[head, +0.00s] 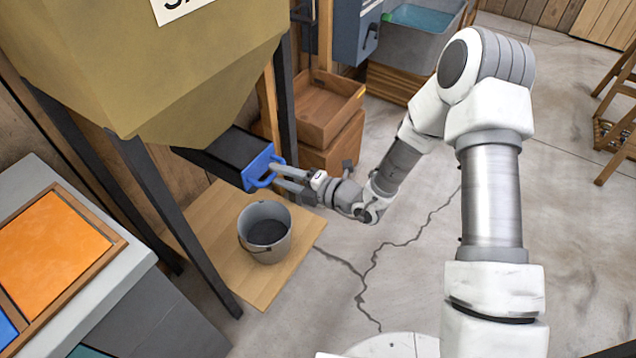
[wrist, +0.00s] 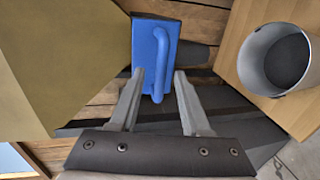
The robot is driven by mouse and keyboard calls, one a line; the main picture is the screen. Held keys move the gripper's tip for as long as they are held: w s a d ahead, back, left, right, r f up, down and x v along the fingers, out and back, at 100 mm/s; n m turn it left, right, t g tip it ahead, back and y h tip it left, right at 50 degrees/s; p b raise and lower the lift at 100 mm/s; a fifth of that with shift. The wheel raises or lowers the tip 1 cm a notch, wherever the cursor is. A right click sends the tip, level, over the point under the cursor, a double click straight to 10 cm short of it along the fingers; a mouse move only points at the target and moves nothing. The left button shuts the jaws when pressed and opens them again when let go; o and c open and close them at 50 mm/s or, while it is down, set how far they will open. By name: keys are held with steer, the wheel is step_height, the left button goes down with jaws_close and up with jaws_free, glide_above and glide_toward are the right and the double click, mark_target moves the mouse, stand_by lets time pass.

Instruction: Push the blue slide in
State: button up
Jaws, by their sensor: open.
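The blue slide (head: 258,166) is a flat blue plate with a looped handle at the mouth of the dark chute under the tan hopper (head: 180,75). In the wrist view the blue slide (wrist: 150,50) is straight ahead, with its handle on its face. My gripper (head: 274,175) is at the handle from the right side. In the wrist view my gripper (wrist: 160,77) is open, its two fingers on either side of the handle's near end. I cannot tell whether a finger touches it.
A grey bucket (head: 264,228) with dark contents stands on a wooden board (head: 297,255) below the chute. Dark hopper legs (head: 152,200) stand to the left. Wooden crates (head: 325,108) are behind my gripper.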

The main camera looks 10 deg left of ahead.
steer(key=p+v, duration=0.3)
steer(key=v, duration=1.1)
steer(key=shift+d+r, duration=0.1)
steer(key=shift+r, duration=0.05)
steer(key=s+d+r+n+g+h, duration=0.15)
steer(key=s+r+n+g, duration=0.45)
steer(key=n, duration=0.6)
steer(key=s+d+r+n+g+h, duration=0.1)
steer(key=s+r+n+h, duration=0.3)
steer(key=r+n, duration=0.55)
steer(key=s+d+r+n+t+h, duration=0.3)
steer(key=d+r+n+h, duration=0.15)
steer(key=d+n, duration=0.4)
steer(key=s+d+r+n+t+h, duration=0.35)
steer(key=d+r+n, duration=0.3)
steer(key=n, duration=0.35)
step_height(320, 180, up, 16)
steer(key=p, duration=1.6)
steer(key=shift+w+d+h, duration=0.25)
steer(key=shift+w+h, duration=0.1)
steer(key=shift+h, duration=0.1)
